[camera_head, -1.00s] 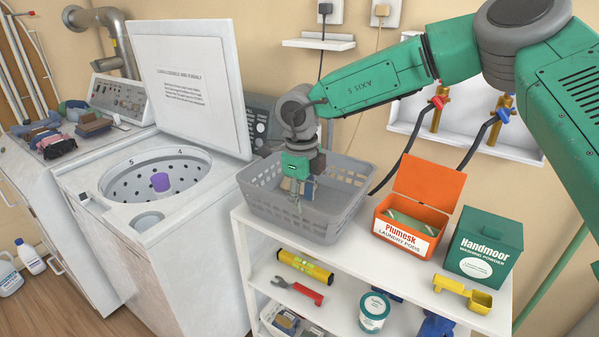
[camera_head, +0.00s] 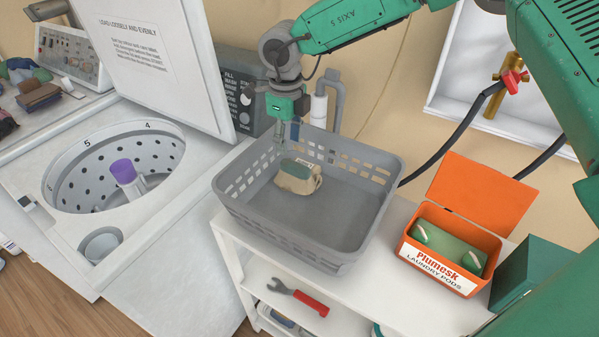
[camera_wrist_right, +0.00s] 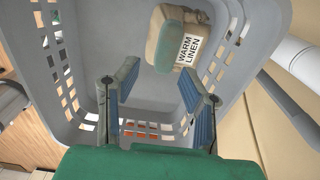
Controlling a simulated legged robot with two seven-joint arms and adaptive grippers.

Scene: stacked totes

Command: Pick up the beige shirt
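The beige shirt (camera_head: 299,183) is a folded beige bundle with a grey-green top, lying on the floor of the grey laundry basket (camera_head: 300,245). In the right wrist view the shirt (camera_wrist_right: 164,52) shows a white label reading "WARM LINEN", beyond the fingers. My right gripper (camera_head: 287,142) points down over the back left part of the basket, just behind and above the shirt. In the wrist view its two blue-padded fingers (camera_wrist_right: 156,88) are spread apart with nothing between them. My left gripper is not in view.
The basket stands on a white shelf unit (camera_head: 395,290). An orange Plumesk laundry pods box (camera_head: 450,250) with its lid up and a green box (camera_head: 530,265) stand to the right. An open top-loading washer (camera_head: 130,265) is at left. A red-handled wrench (camera_head: 298,296) lies below.

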